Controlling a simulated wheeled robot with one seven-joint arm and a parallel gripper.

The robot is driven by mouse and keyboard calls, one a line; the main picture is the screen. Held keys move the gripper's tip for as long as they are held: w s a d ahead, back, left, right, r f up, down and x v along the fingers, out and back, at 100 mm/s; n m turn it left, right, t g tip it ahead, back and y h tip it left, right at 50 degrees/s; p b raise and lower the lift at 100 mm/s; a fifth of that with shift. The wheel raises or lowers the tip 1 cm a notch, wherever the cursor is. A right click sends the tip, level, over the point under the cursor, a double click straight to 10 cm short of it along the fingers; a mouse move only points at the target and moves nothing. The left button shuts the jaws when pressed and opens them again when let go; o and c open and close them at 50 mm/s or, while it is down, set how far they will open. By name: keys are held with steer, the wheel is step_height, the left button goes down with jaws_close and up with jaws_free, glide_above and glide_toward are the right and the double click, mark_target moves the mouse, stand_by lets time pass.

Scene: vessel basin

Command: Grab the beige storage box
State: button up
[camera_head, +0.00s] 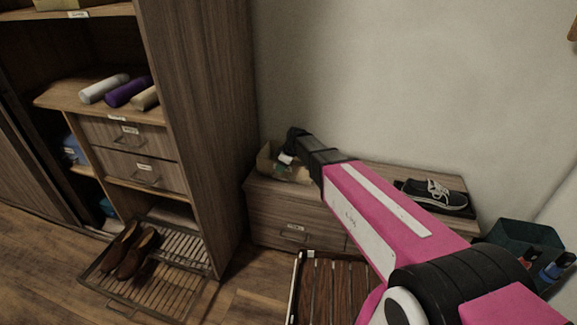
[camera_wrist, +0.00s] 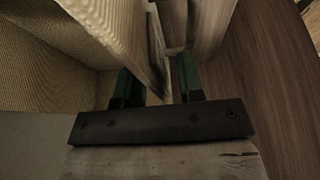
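The beige storage box (camera_head: 268,162) stands on the left end of a low wooden cabinet, against the tall wardrobe's side. My arm reaches over the cabinet, and my gripper (camera_head: 290,150) is at the box, hiding part of it. In the wrist view, the woven beige box (camera_wrist: 55,28) fills the upper left. My gripper (camera_wrist: 158,78) has its two green fingers apart. One wall of the box runs between them, with the left finger on the box's inner side and the right finger outside. A gap shows between the wall and the right finger.
The tall wardrobe (camera_head: 205,120) rises close to the left of the box. Dark shoes (camera_head: 436,194) sit on the cabinet's right (camera_head: 375,178). A pulled-out rack with brown shoes (camera_head: 132,250) and a slatted wooden piece (camera_head: 325,285) stand in front. A dark green bin (camera_head: 520,238) is at right.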

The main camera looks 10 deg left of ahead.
steer(key=shift+a+f, duration=0.1)
steer(key=shift+f, duration=0.2)
steer(key=shift+f, duration=0.15)
jaws_close()
